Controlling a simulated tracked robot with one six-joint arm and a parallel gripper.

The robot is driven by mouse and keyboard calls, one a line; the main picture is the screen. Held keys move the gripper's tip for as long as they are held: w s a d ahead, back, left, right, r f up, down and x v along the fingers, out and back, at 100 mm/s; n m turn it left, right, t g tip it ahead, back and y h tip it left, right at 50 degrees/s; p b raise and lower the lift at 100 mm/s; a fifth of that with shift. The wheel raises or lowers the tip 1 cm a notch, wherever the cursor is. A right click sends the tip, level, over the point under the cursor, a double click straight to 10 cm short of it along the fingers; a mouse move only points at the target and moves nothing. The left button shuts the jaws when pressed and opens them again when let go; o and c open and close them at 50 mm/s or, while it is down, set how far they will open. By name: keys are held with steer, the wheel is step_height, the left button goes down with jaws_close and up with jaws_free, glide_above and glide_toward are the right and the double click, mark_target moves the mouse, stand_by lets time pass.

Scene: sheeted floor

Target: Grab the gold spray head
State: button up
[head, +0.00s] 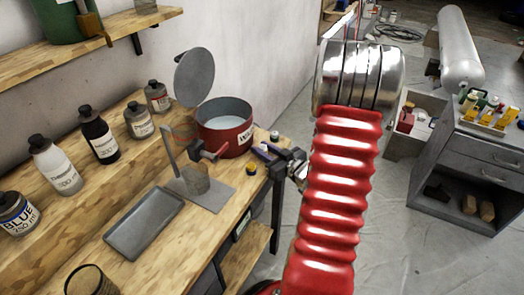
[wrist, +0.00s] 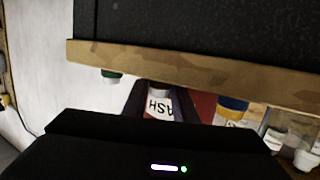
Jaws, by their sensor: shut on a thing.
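My gripper (head: 264,152) is at the right edge of the workbench, beside the red pot, with its dark fingers close together. I cannot tell which of these is the gold spray head. A small dark-topped piece (head: 275,135) stands on the other side, and looks green in the wrist view (wrist: 112,74).
A grey stand (head: 208,196), a grey tray (head: 130,235) and several bottles (head: 100,139) occupy the bench. A grey cabinet (head: 470,150) stands at right, with open floor between.

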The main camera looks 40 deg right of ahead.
mark_target(263, 146)
steer(key=shift+r, duration=0.1)
step_height(263, 146, up, 18)
stand_by(0.8)
